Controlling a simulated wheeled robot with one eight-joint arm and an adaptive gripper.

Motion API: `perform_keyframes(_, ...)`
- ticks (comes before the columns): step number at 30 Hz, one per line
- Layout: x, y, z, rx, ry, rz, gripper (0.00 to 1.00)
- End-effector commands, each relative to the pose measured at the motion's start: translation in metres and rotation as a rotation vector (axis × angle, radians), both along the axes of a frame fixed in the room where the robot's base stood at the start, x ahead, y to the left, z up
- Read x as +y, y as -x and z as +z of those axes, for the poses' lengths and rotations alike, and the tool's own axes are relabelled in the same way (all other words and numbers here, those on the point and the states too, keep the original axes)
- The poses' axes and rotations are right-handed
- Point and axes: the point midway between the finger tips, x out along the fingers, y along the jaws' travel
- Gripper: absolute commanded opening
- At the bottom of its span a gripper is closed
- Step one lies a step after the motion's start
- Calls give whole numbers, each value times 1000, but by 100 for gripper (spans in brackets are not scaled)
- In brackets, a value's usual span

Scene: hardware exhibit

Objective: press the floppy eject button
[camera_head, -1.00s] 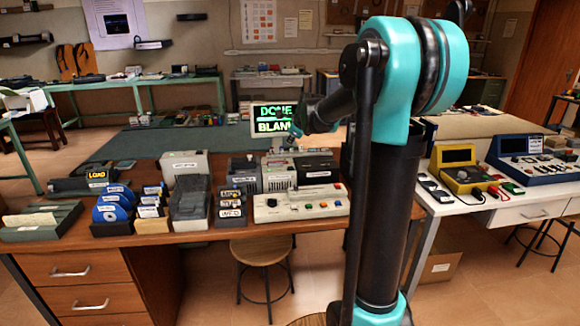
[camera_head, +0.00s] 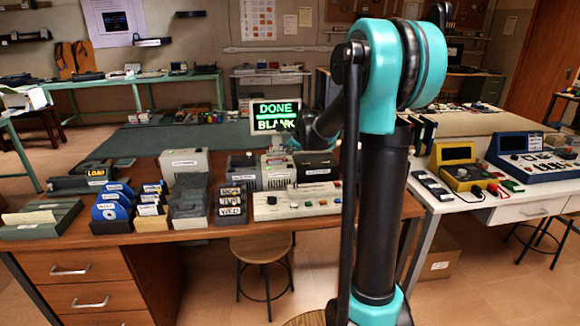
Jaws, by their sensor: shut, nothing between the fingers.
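My gripper (camera_head: 294,143) shows small and dark just right of the lit monitor, above the back of the wooden desk. It is shut, with nothing seen in it. Below it stand a beige drive unit (camera_head: 278,177) and a black drive unit (camera_head: 317,168) with a white label. A dark-fronted drive (camera_head: 243,173) stands to their left. A floppy eject button is too small to make out on any of them, and no contact with the gripper shows.
The monitor (camera_head: 276,117) reads "DONE" and "BLANK". A control panel with coloured buttons (camera_head: 297,201) sits at the desk's front edge. Disk racks (camera_head: 112,207) and a grey box (camera_head: 184,163) stand to the left. A stool (camera_head: 261,247) is in front.

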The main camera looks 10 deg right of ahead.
Motion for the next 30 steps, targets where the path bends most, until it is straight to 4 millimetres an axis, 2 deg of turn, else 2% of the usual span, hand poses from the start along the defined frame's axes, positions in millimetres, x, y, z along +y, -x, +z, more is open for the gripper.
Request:
perform_keyframes(3, 0, -1, -14, 0, 0, 0, 0)
perform_keyframes(9, 0, 0, -26, 0, 0, 0, 0)
perform_keyframes(30, 0, 0, -29, 0, 0, 0, 0)
